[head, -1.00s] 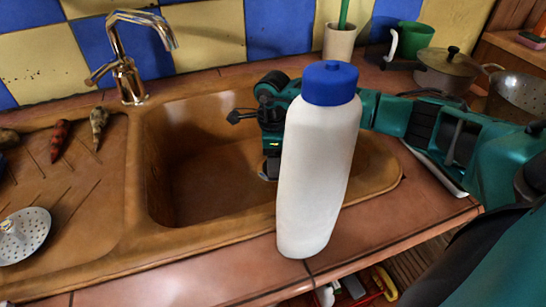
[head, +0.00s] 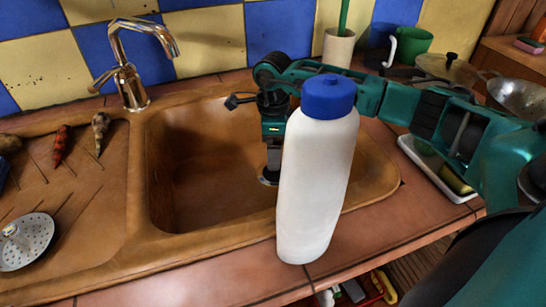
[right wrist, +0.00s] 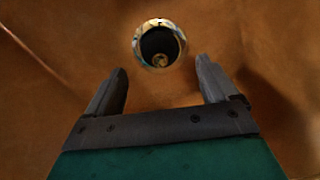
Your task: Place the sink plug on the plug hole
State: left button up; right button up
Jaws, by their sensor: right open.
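A dark round piece (right wrist: 158,41) with a small shiny knob and a bright metal rim around it lies on the basin floor in the right wrist view. It looks like the sink plug sitting in the plug hole, but I cannot tell the two apart for sure. In the head view the same dark disc (head: 267,178) shows on the basin floor, partly behind the bottle. My right gripper (right wrist: 163,83) is open and empty, its fingers apart from the disc. In the head view it hangs down into the sink, just above the disc. My left gripper is out of view.
A white bottle (head: 317,190) with a blue cap stands on the front counter edge before my right arm. The tap (head: 130,70) rises at the back. A perforated metal disc (head: 28,243) lies on the left drainboard. The basin's left half is free.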

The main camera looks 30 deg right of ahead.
notch_tip(320, 180, up, 7)
jog(key=shift+f+p, duration=0.15)
jog(key=shift+p, duration=0.15)
jog(key=shift+s, duration=0.1)
dwell(0.4)
